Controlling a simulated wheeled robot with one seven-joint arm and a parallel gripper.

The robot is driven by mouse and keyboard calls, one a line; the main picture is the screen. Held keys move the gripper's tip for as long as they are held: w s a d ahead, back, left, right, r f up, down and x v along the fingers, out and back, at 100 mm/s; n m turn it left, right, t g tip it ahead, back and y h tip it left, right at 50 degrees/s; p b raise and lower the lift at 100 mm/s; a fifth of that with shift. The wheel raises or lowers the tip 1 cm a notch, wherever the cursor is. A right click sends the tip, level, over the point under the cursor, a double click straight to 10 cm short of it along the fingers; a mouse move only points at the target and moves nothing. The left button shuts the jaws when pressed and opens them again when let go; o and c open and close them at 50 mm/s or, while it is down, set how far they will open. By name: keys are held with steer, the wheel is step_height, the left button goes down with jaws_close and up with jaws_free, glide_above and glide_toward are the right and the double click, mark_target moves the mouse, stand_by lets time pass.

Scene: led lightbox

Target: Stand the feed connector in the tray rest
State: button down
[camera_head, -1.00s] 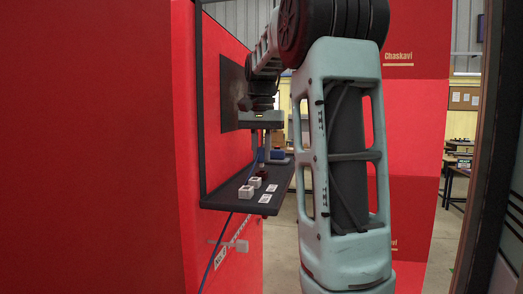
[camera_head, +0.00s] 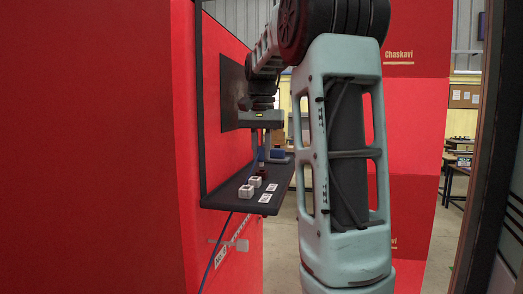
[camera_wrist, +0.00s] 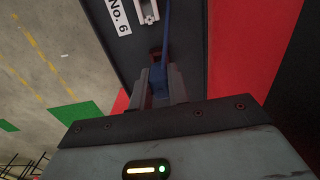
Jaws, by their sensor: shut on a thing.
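My gripper (camera_head: 261,152) points down over the dark tray (camera_head: 233,200) on the red wall panel. In the wrist view, its fingers are shut on the blue feed connector (camera_wrist: 157,77). A blue cable (camera_wrist: 166,32) runs from the connector toward the tray. A dark red piece (camera_head: 261,172), possibly the tray rest, sits on the tray below the fingers. It shows partly behind the connector in the wrist view (camera_wrist: 155,52). I cannot tell whether the connector touches it.
Two white blocks (camera_head: 246,191) (camera_head: 255,181) stand on the tray's near part, beside white labels (camera_head: 265,198). A blue object (camera_head: 277,153) lies at the tray's far end. A dark upright post (camera_head: 198,100) borders the tray's left side.

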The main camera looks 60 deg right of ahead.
steer(key=shift+f+b, duration=0.75)
steer(key=shift+f, duration=0.35)
steer(key=c, duration=1.3)
jaws_free()
steer(key=shift+o, duration=0.2)
steer(key=shift+r, duration=0.15)
step_height(320, 180, up, 8)
steer(key=p, duration=0.7)
steer(key=shift+p, duration=0.35)
